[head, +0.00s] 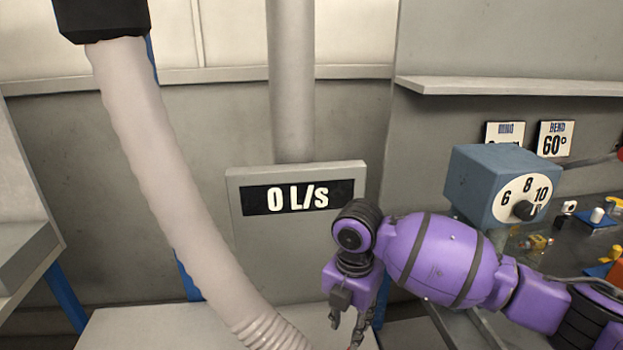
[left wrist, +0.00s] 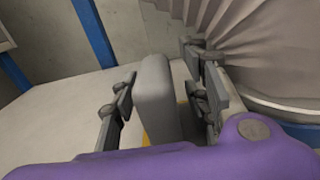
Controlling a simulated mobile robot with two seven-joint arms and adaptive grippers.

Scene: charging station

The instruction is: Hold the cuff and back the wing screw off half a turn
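In the left wrist view, my left gripper (left wrist: 160,93) has its fingers apart, one on each side of an upright grey rounded slab (left wrist: 158,85). A gap shows at the left finger; I cannot tell whether the right finger touches. A pale round collar (left wrist: 275,106), perhaps the cuff, sits at the right below a ribbed hose (left wrist: 255,40). The hose (head: 165,170) also crosses the head view. My right gripper (head: 347,330) points down at the bottom of the head view, fingers apart and seemingly empty. I cannot make out the wing screw.
A display panel (head: 296,198) reading 0 L/s stands behind my right gripper. A blue dial box (head: 490,185) and a dark bench (head: 590,235) with small parts are at the right. A pale surface (head: 150,325) lies at the bottom, left of the hose.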

